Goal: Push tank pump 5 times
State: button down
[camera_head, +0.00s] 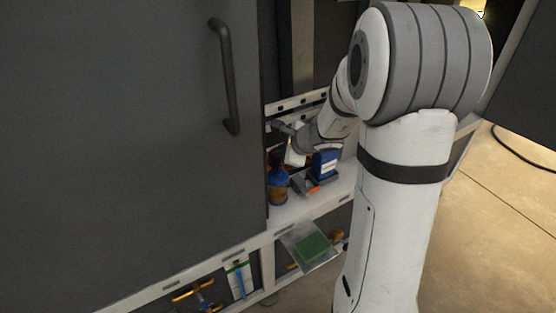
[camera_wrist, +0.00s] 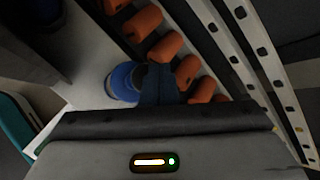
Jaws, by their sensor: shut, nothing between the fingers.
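No part is clearly recognisable as the tank pump. In the wrist view my gripper (camera_wrist: 159,72) has its dark fingers together, pointing at a row of orange cylinders (camera_wrist: 165,47). A round blue part (camera_wrist: 122,83) lies just left of the fingertips; whether they touch it I cannot tell. In the head view my gripper (camera_head: 281,127) reaches into the open bay, beside the dark door's edge and above a blue and brown bottle (camera_head: 278,186). My own arm hides much of the bay.
A large dark door (camera_head: 140,140) with a bar handle (camera_head: 226,78) fills the left. A blue container (camera_head: 325,163) stands on the bay's shelf. A perforated white rail (camera_wrist: 262,70) runs right of the cylinders. A lower shelf holds a tray with a green block (camera_head: 314,246).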

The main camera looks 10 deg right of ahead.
aim_at(278, 160)
jog(key=shift+f, duration=0.15)
dwell(0.4)
jog(key=shift+f+b, duration=0.3)
jog(key=shift+b, duration=0.3)
jog(key=shift+f+b, duration=1.25)
dwell(0.9)
dwell(0.4)
jog(key=shift+r+p, duration=1.2)
jog(key=shift+r, duration=0.45)
jog(key=shift+r, duration=0.15)
notch_tip(278, 160, up, 5)
jog(key=p, duration=0.4)
